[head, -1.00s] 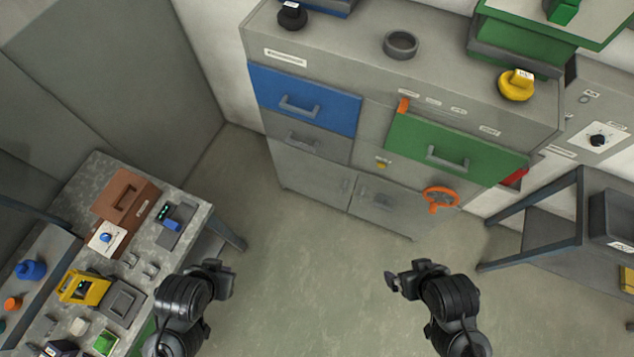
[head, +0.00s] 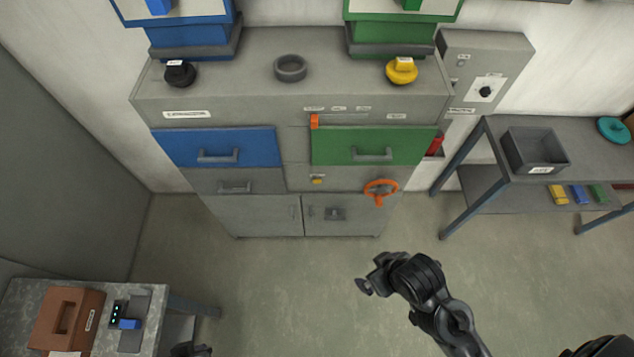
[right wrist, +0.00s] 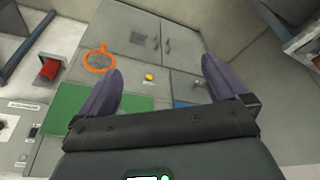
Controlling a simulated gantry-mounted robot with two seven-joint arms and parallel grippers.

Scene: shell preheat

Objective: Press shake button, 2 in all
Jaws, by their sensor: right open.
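A small yellow button (head: 317,179) is on the front of the grey cabinet (head: 240,210), between the drawers. It also shows in the right wrist view (right wrist: 149,76), between my fingers in the picture. A red part (head: 436,143) sits at the cabinet's right side; it also shows in the right wrist view (right wrist: 49,69). I cannot read which one is the shake button. My right gripper (head: 366,284) is open and empty in front of the cabinet, apart from it. My left gripper (head: 190,350) barely shows at the bottom edge; its jaws cannot be made out.
The cabinet has a blue drawer (head: 217,148), a green drawer (head: 372,147) and an orange handwheel (head: 381,192). A side table (head: 190,305) stands at lower left and a shelf table (head: 500,195) at right. The floor between is clear.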

